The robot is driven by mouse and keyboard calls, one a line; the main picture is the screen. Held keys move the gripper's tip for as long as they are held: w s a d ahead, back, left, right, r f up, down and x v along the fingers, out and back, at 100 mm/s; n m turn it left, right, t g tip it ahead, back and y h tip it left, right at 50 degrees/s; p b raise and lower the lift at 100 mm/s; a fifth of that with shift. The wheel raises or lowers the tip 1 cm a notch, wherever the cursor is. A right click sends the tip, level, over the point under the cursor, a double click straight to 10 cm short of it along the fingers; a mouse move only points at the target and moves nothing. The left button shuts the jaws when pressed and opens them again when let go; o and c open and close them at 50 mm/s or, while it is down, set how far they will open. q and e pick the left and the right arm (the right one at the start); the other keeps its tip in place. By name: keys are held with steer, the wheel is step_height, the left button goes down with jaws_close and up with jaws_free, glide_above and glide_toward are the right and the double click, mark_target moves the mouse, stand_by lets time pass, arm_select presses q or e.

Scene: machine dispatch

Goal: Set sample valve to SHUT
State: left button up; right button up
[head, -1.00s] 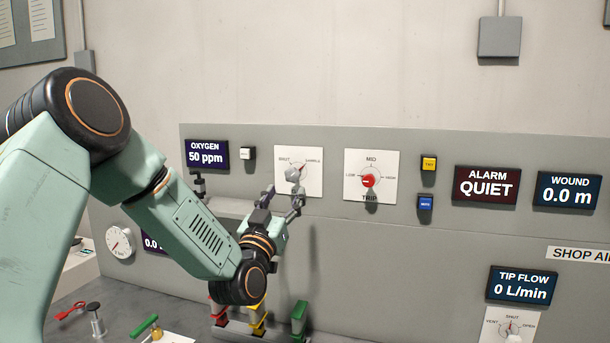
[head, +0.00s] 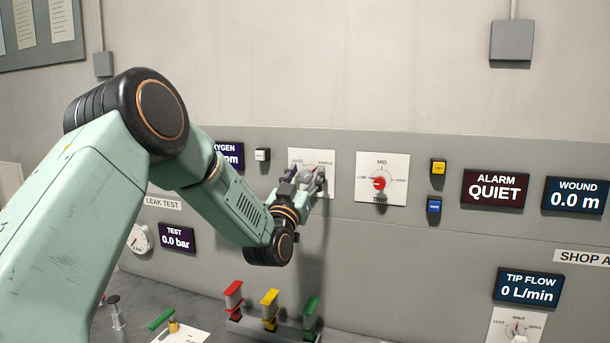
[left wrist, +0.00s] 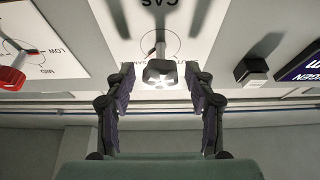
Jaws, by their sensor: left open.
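The sample valve is a small grey knob (head: 305,177) on a white plate (head: 311,154) on the wall panel. Labels for SHUT at upper left and SAMPLE at upper right show above it. My left gripper (head: 303,184) is open in front of the knob and partly hides it in the head view. In the left wrist view the knob (left wrist: 160,72) sits between the two dark fingers (left wrist: 160,78), with a gap on each side. I cannot tell clearly where its pointer stands now. My right gripper is not in view.
A TRIP dial with a red knob (head: 380,183) is to the right of the valve, and a white button (head: 262,154) is to its left. Red (head: 233,293), yellow (head: 270,302) and green (head: 311,312) levers stand below. Yellow and blue buttons are farther right.

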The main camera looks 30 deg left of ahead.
arm_select(q)
steer(key=shift+w+a+f, duration=0.25)
steer(key=shift+w+f, duration=0.15)
steer(key=shift+w, duration=0.2)
steer(key=c, duration=0.5)
steer(key=shift+d, duration=0.1)
jaws_close()
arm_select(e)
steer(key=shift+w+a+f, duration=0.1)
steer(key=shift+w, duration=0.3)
